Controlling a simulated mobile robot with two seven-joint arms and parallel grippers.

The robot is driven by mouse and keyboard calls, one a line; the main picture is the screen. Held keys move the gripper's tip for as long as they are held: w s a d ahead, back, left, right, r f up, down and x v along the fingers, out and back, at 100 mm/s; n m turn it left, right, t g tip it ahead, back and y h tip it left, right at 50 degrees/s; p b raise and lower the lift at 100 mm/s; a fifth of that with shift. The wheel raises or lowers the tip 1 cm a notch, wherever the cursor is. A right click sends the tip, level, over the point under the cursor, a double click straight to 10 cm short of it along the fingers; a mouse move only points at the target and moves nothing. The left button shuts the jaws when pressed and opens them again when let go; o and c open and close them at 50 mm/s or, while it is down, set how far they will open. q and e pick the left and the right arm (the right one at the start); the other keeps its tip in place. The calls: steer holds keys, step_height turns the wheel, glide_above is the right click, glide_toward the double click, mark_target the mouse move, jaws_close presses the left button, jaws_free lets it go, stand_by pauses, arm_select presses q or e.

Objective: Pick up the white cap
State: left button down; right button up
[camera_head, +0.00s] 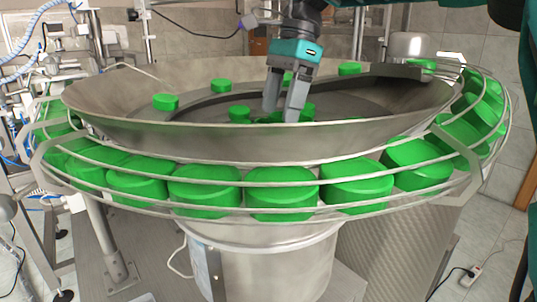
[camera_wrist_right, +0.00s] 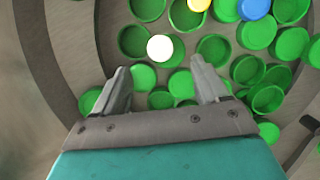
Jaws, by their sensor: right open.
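The white cap (camera_wrist_right: 159,48) lies among green caps in the feeder bowl, in the right wrist view. It is just beyond the gap between the fingertips of my right gripper (camera_wrist_right: 163,72), near the middle. My right gripper is open with nothing between its fingers that I can see it holding. In the head view, my right gripper (camera_head: 281,110) points down into the bowl. The white cap cannot be made out in the head view. My left gripper is not in view.
The metal feeder bowl (camera_head: 130,137) has a raised rim around the gripper. Many green caps (camera_wrist_right: 280,90) lie inside, with a yellow cap (camera_wrist_right: 198,4) and a blue cap (camera_wrist_right: 254,9) near the wrist view's top edge. Large green caps (camera_head: 282,190) line the outer railed track.

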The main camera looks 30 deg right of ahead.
steer(key=x, duration=0.7)
steer(key=shift+d+f, duration=0.15)
steer(key=shift+f, duration=0.25)
steer(key=c, duration=1.1)
steer(key=shift+r, duration=0.15)
steer(key=shift+c, duration=0.2)
step_height(320, 180, up, 19)
steer(key=shift+f, duration=0.1)
steer(key=shift+r, duration=0.45)
